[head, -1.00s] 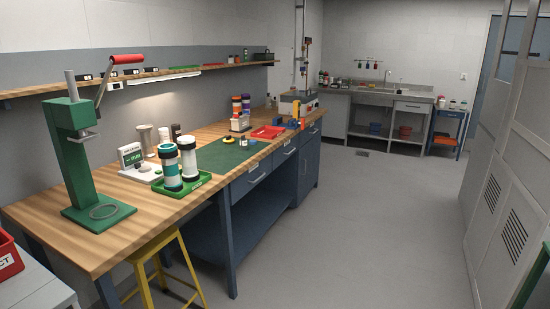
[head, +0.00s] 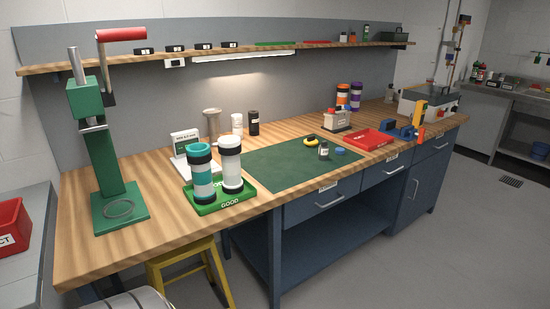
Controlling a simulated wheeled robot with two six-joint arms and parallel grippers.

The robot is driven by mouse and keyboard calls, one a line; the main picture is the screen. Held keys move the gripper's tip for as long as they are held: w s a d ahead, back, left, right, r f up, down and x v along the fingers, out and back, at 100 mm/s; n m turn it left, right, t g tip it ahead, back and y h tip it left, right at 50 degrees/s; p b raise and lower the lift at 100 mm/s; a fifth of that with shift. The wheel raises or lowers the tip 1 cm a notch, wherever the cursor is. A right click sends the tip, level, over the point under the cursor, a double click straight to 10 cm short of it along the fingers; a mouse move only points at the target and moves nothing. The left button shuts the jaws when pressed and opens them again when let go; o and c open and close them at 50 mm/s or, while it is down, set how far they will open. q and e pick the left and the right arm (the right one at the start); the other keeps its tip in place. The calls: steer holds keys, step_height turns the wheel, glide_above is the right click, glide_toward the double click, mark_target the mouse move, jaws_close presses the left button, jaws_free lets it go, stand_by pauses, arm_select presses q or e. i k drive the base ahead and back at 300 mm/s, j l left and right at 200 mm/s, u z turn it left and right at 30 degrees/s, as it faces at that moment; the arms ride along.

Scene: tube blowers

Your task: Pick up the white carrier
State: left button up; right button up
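A white carrier (head: 231,170) with black end bands stands upright in the green tray (head: 222,204) marked GOOD, on the wooden workbench (head: 150,225). A teal carrier (head: 203,181) with white bands and dark ends stands close beside it on the left, in the same tray. Neither of my grippers is in this view.
A green press (head: 118,200) with a red handle stands at the bench's left end. A green mat (head: 285,170) lies right of the tray, with small items on it. A red tray (head: 369,139) lies farther right. A yellow stool (head: 190,262) is by the bench front.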

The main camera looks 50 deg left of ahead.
mark_target(229, 147)
steer(key=i+u, duration=0.3)
steer(key=i, duration=0.25)
steer(key=i+l+u, duration=0.15)
steer(key=i+u, duration=0.15)
steer(key=i, duration=0.25)
steer(key=i+l+u, duration=0.3)
steer(key=i, duration=0.25)
